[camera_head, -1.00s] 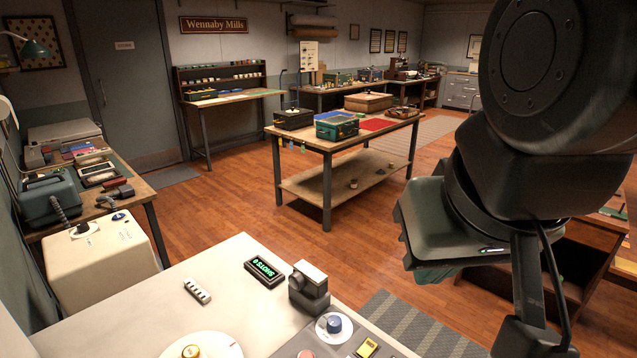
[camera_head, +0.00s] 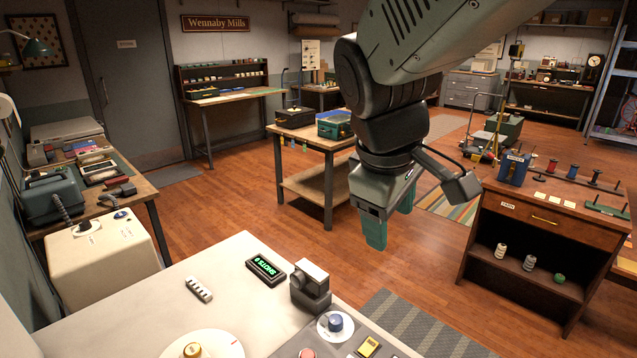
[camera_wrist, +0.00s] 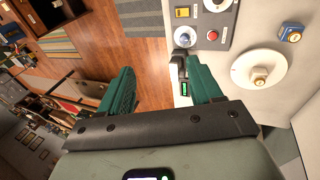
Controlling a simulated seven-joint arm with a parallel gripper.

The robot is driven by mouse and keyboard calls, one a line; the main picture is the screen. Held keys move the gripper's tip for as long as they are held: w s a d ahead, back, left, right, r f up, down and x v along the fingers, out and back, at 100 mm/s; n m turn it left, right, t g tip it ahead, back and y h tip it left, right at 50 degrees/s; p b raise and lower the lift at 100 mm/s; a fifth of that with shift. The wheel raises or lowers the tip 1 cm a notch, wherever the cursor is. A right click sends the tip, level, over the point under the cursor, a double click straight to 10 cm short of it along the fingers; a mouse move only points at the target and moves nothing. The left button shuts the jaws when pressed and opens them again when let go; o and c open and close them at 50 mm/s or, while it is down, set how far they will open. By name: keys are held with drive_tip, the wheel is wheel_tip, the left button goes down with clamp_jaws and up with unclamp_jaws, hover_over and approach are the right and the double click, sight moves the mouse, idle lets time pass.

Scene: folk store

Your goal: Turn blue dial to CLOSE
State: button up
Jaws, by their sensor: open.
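The blue dial (camera_head: 336,322) sits on a round white plate on the grey panel at the bottom of the head view. It also shows in the wrist view (camera_wrist: 184,38), near the top, beyond the right fingertip. Its markings are too small to read. My gripper (camera_head: 390,217) hangs above the floor, higher than the counter and to the right of the dial, touching nothing. In the wrist view its two green fingers (camera_wrist: 160,72) are wide apart with nothing between them.
A camera-like box (camera_head: 311,284) stands right beside the dial. A yellow switch (camera_head: 368,346), a red button (camera_head: 306,353) and a gold knob (camera_head: 192,350) on a white disc are close by. A green-lit display (camera_head: 266,269) lies behind.

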drive_tip(key=w+a+f+n+g, duration=0.2)
drive_tip(key=w+f+n, duration=0.6)
drive_tip(key=w+f, duration=0.3)
drive_tip(key=n+g+y, duration=0.2)
drive_tip(key=n, duration=0.5)
approach(336, 319)
wheel_tip(336, 319, down, 9)
drive_tip(key=shift+d+r, duration=0.1)
drive_tip(key=shift+s, duration=0.1)
drive_tip(key=shift+c, duration=0.3)
drive_tip(key=c, duration=1)
